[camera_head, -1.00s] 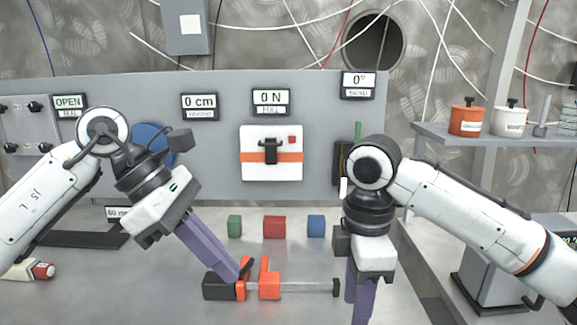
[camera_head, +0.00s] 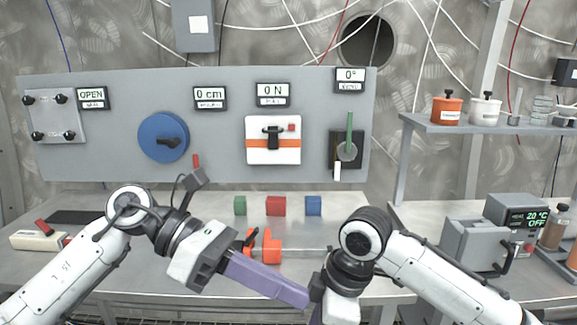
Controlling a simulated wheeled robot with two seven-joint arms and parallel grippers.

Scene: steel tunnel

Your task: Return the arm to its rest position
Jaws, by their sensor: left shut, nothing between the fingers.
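My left arm (camera_head: 72,275) comes in from the left, bent at its elbow. My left gripper (camera_head: 302,298) has long purple fingers shut together with nothing between them. They point right and slightly down, in front of the orange clamp (camera_head: 271,246), with their tips close to my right wrist in the picture. My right arm (camera_head: 430,265) comes in from the right and bends down at its elbow. Only a sliver of my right gripper (camera_head: 316,316) shows at the bottom edge, so its jaws cannot be made out.
Green (camera_head: 240,206), red (camera_head: 276,206) and blue (camera_head: 313,206) blocks stand on the bench behind the clamp. The upright panel (camera_head: 225,140) carries a blue dial (camera_head: 163,138), a white box (camera_head: 272,150) and a green lever (camera_head: 349,135). A grey device (camera_head: 475,245) stands at right.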

